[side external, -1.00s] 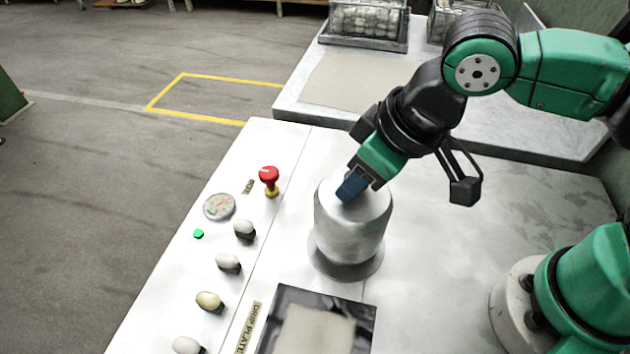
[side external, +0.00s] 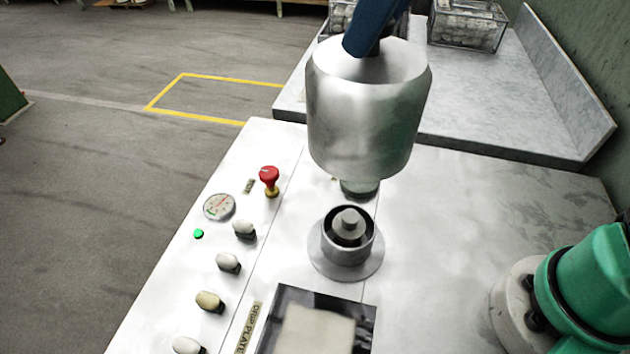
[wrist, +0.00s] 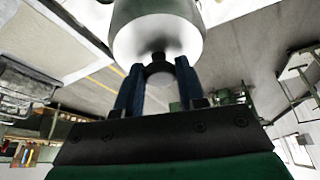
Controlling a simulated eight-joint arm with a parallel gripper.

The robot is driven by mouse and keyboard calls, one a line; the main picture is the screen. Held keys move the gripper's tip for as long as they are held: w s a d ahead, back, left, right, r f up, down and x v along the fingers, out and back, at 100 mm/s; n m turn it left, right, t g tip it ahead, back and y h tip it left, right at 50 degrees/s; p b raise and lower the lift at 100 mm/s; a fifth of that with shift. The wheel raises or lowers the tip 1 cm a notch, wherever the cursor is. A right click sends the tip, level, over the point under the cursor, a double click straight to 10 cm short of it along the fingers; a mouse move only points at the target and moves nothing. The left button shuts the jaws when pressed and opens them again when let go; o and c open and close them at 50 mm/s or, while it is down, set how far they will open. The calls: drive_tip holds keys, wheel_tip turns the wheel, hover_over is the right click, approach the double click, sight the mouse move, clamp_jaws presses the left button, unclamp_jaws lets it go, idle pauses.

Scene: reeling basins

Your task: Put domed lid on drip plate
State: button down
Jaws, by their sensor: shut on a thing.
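The domed lid (side external: 362,120) is a large silvery, can-shaped cover, upright in the air above the white bench top. My gripper (side external: 370,42) is shut on the knob on top of the lid, its blue fingers partly cut off by the picture's upper edge. In the wrist view the lid (wrist: 158,28) hangs beyond the fingers, with its dark knob between them. The drip plate (side external: 366,325) is a dark square at the bottom, left of centre, beside its "DRIP PLATE" label. It has a pale patch in its middle; I cannot tell whether this is a reflection.
A round metal fitting (side external: 349,245) with a dark ring and central stud stands uncovered below the lid. A red button (side external: 269,180), a gauge (side external: 219,207) and several knobs line the left edge. Glass-sided bins (side external: 467,25) stand on the back bench.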

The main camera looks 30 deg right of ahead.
drive_tip(key=s+a+n+g+y, duration=0.35)
drive_tip(key=s+a+n, duration=0.45)
drive_tip(key=a+n, duration=0.3)
wheel_tip(320, 180, down, 20)
drive_tip(key=d+n, duration=0.1)
drive_tip(key=shift+s+d+r+h, duration=0.2)
drive_tip(key=shift+d+h, duration=0.1)
drive_tip(key=shift+h, duration=0.15)
drive_tip(key=shift+f, duration=0.15)
drive_tip(key=c, duration=0.5)
unclamp_jaws()
